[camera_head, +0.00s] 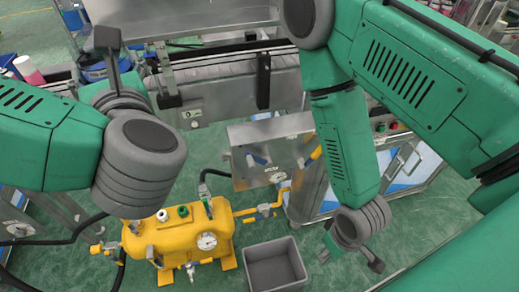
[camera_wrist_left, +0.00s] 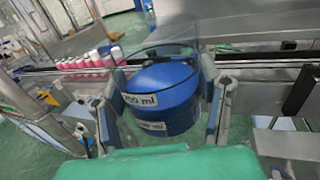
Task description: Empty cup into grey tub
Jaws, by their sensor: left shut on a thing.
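The cup (camera_wrist_left: 160,78) is a wide clear vessel with a deep blue inside and white labels reading "ml". In the left wrist view it sits between the two fingers of my left gripper (camera_wrist_left: 162,100), which is shut on it. In the head view my left gripper (camera_head: 112,62) is at the upper left, with a blue part of the cup (camera_head: 95,72) showing behind it. The grey tub (camera_head: 275,243) stands on the green floor at the bottom centre, well away from the cup. My right gripper (camera_head: 350,258) hangs right of the tub with its fingers apart, empty.
A yellow tank (camera_head: 178,238) with a gauge and hoses stands left of the tub. A steel conveyor (camera_head: 225,95) runs across behind my arms, with pink bottles (camera_wrist_left: 88,62) in the left wrist view. A metal box (camera_head: 268,150) juts out above the tub.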

